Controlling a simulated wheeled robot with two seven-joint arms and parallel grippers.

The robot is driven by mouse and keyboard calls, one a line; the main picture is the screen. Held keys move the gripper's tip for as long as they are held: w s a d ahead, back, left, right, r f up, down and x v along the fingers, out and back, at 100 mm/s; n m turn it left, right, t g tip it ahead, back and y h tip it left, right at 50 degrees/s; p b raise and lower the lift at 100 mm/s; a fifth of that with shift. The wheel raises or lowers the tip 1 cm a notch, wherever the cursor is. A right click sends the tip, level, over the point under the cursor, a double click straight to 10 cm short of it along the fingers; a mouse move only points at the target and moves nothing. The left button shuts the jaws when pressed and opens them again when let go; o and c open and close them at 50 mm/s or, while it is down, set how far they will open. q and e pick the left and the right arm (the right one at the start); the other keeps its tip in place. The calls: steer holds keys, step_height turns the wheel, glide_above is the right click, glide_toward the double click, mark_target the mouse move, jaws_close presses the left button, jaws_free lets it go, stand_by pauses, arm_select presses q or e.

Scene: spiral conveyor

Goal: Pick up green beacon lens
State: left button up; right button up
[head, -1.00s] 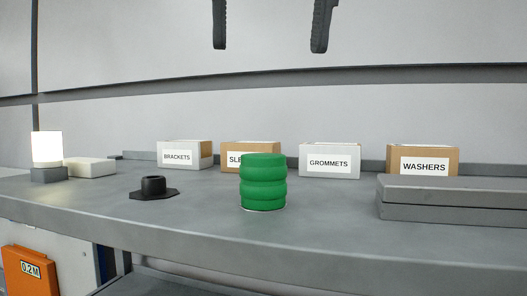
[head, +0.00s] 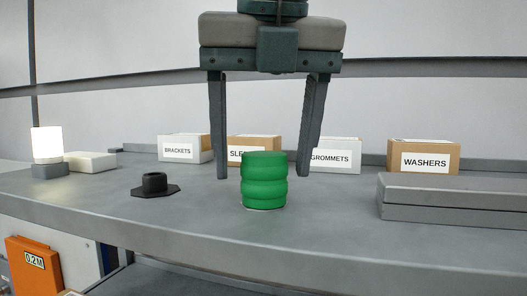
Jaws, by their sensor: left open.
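The green beacon lens (head: 264,181) is a ribbed green cylinder standing upright on the grey bench in the middle of the head view. My left gripper (head: 262,177) points straight down above it with its two fingers wide apart. In the picture one fingertip is to the left of the lens and the other to the right, both around the height of its upper part. I see no contact with the lens. The jaws are open and empty. My right gripper is not in view.
Boxes labelled BRACKETS (head: 186,148), SLE… (head: 240,143), GROMMETS (head: 343,156) and WASHERS (head: 424,157) stand along the back. A black flanged part (head: 154,186) lies left of the lens. A lit white lamp (head: 47,145) stands far left. A grey slab (head: 455,198) lies at right.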

arm_select(q)
steer(key=shift+w+f, duration=0.15)
steer(key=shift+f, duration=0.45)
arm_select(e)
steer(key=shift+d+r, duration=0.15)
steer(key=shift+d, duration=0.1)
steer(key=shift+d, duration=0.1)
arm_select(q)
steer(key=c, duration=1.3)
steer(key=shift+o, duration=0.2)
steer(key=shift+r, duration=0.25)
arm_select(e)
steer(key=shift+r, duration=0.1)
arm_select(q)
steer(key=shift+r+p, duration=0.4)
steer(key=shift+p, duration=0.05)
steer(key=shift+r, duration=0.6)
steer(key=shift+r+p, duration=0.55)
steer(key=shift+p, duration=0.05)
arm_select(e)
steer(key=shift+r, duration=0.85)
